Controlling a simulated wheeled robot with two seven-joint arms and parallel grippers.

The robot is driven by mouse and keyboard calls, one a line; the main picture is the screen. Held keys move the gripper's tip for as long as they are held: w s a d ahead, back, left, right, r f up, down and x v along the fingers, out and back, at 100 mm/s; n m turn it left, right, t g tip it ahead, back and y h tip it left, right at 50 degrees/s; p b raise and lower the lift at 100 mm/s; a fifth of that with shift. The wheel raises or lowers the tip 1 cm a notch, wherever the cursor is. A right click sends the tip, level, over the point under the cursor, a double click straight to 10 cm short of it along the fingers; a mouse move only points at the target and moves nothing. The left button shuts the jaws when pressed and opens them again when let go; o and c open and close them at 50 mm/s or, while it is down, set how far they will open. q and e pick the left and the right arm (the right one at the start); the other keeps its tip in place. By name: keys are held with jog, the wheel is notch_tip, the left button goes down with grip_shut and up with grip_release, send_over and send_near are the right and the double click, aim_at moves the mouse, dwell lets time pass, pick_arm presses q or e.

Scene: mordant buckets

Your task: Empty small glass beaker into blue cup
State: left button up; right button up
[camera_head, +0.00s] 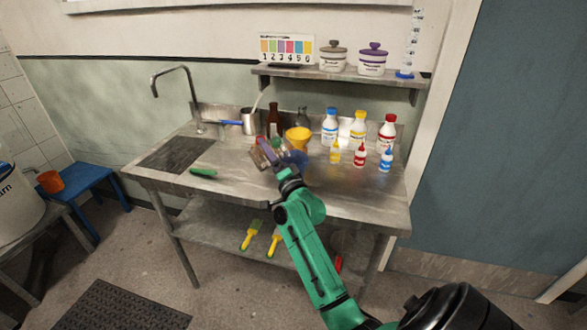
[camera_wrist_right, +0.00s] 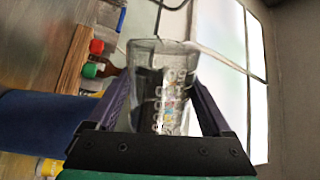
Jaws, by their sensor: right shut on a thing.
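The small glass beaker (camera_wrist_right: 165,75) is clear, with dark print on its wall. In the wrist view it sits between the two purple fingers of my right gripper (camera_wrist_right: 160,105), which is shut on it. In the head view my right gripper (camera_head: 272,155) is above the middle of the steel counter, and the beaker is hard to make out there. The blue cup (camera_head: 297,158) stands just right of the gripper, partly hidden. A large blue shape at the wrist view's lower left looks like this cup (camera_wrist_right: 40,122). I cannot tell the beaker's tilt or contents. My left gripper is out of view.
A yellow funnel-like vessel (camera_head: 298,136), brown bottle (camera_head: 272,120) and metal pot (camera_head: 249,122) stand behind the gripper. Several capped bottles, including a red-capped one (camera_head: 387,131), stand right. A green-handled item (camera_head: 203,172) lies near the sink (camera_head: 178,154). The counter's front right (camera_head: 370,195) is clear.

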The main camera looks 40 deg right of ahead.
notch_tip(320, 180, up, 3)
jog(key=n+y+p, duration=0.1)
jog(key=n, duration=0.2)
jog(key=n+p, duration=0.1)
jog(key=n, duration=0.2)
jog(key=shift+w+f+g+y, duration=0.1)
jog(key=shift+g+y, duration=0.2)
jog(key=shift+y, duration=0.1)
jog(key=f+n, duration=0.1)
jog(key=a+f+n, duration=0.1)
jog(key=f+n+y, duration=0.1)
jog(key=n, duration=0.1)
jog(key=shift+a+f+g, duration=0.1)
jog(key=shift+a+g, duration=0.15)
jog(key=shift+g, duration=0.05)
jog(key=shift+n, duration=0.8)
jog(key=f+b, duration=0.2)
jog(key=f, duration=0.1)
jog(key=a+f+b, duration=0.1)
jog(key=shift+w+f, duration=0.3)
jog(key=shift+f, duration=0.05)
jog(key=n, duration=0.1)
jog(key=a+n+g+p, duration=0.1)
jog(key=shift+w+a+f+n+p, duration=0.15)
jog(key=shift+w+f+n+p, duration=0.05)
jog(key=shift+f+n+p, duration=0.1)
jog(key=shift+a+f+n, duration=0.25)
jog(key=shift+a+n, duration=0.1)
jog(key=shift+n, duration=0.45)
jog(key=shift+f, duration=0.1)
